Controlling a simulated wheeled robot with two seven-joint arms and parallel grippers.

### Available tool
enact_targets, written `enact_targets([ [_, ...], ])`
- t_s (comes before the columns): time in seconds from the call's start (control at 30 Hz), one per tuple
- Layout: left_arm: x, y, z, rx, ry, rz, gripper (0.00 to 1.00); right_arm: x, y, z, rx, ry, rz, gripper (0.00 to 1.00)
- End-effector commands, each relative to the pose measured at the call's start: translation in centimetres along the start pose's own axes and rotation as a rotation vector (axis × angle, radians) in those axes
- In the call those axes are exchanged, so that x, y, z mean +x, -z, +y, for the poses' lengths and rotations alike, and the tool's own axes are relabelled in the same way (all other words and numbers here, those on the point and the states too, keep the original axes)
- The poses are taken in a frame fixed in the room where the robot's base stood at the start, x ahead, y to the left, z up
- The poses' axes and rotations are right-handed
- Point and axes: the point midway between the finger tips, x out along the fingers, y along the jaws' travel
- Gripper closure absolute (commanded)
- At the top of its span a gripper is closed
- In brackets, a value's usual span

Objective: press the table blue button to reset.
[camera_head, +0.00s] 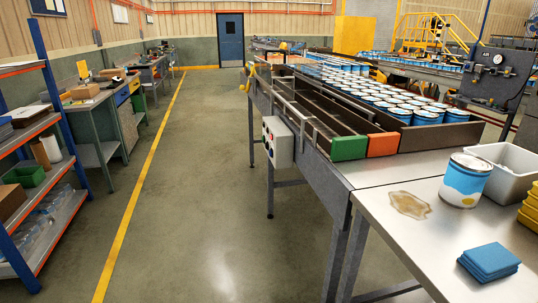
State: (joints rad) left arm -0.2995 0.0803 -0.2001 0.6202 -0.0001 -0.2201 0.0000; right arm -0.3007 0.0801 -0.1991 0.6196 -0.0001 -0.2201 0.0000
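A light grey control box (278,142) is mounted on the near left side of the conveyor table (338,180). Small buttons show on its left-facing side, dark and red ones among them. They are too small and seen too obliquely for me to make out a blue one. Neither of my grippers is in view.
A steel table (432,233) at the right holds a blue-white can (465,180), a brown spill (409,205), folded blue cloths (488,262) and a white bin (505,168). Many cans stand on the conveyor. Shelving (50,150) stands left. The floor (205,200) between is clear.

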Motion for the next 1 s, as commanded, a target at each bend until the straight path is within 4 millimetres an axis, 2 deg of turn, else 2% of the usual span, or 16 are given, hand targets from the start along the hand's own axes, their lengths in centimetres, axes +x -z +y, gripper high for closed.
enact_targets([
  [0.03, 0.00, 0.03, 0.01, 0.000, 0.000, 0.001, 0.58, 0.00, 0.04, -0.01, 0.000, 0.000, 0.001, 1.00],
  [0.37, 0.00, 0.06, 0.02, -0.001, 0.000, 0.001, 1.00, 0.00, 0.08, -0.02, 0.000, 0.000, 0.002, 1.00],
  [1.0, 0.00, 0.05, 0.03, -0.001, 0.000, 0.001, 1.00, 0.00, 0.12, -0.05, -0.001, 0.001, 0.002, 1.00],
])
